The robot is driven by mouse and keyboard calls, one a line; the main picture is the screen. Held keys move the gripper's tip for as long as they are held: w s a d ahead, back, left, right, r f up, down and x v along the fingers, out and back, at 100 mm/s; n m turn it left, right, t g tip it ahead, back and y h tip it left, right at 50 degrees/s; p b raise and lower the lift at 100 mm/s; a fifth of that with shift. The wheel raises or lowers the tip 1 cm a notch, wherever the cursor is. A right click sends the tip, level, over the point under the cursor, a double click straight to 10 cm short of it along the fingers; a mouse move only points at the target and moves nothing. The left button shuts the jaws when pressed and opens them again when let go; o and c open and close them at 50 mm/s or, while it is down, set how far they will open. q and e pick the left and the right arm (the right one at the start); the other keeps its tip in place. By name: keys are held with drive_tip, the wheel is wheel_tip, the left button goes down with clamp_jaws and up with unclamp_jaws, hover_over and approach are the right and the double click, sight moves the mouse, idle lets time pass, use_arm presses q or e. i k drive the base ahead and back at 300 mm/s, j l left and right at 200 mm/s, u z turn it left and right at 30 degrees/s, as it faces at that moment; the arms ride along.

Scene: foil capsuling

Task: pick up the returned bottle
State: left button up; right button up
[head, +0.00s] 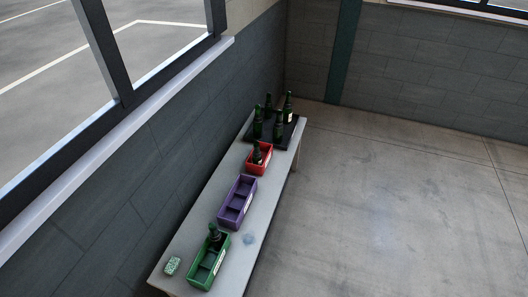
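Dark green bottles stand on a long table in the head view; which one is the returned bottle I cannot tell. One bottle (214,235) stands in the far part of the green crate (194,281) at the table's near end. Another bottle (257,154) stands in the red crate (267,169). Several bottles (279,127) stand on a black tray (284,145) at the far end; one of them (288,108) shows a pale label. Neither of my grippers is in view.
The purple crate (232,220) between the red and green crates looks empty. A small green patterned box (173,265) lies at the near left of the pale table (219,180). A wall with windows runs along the table's left; open floor (400,200) lies right.

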sight(278, 133)
drive_tip(key=k+l+z, duration=0.15)
drive_tip(key=k+z, duration=0.2)
drive_tip(key=k, duration=0.3)
drive_tip(key=i+l+z, duration=0.3)
drive_tip(key=i, duration=0.2)
drive_tip(key=i+l+z, duration=0.1)
drive_tip(key=i+z, duration=0.25)
drive_tip(key=i, duration=0.15)
drive_tip(key=i+u, duration=0.1)
drive_tip(key=i, duration=0.45)
drive_tip(key=i+u, duration=0.15)
drive_tip(key=i, duration=0.45)
drive_tip(key=i+l+u, duration=0.1)
drive_tip(key=i, duration=0.45)
drive_tip(key=i+l+u, duration=0.15)
drive_tip(key=i, duration=0.4)
drive_tip(key=i+u, duration=0.25)
drive_tip(key=i, duration=0.25)
drive_tip(key=i+l+u, duration=0.1)
drive_tip(key=i+u, duration=0.15)
drive_tip(key=i, duration=0.25)
drive_tip(key=i+l+u, duration=0.2)
drive_tip(key=i, duration=0.3)
drive_tip(key=i+l+u, duration=0.25)
drive_tip(key=i, duration=0.25)
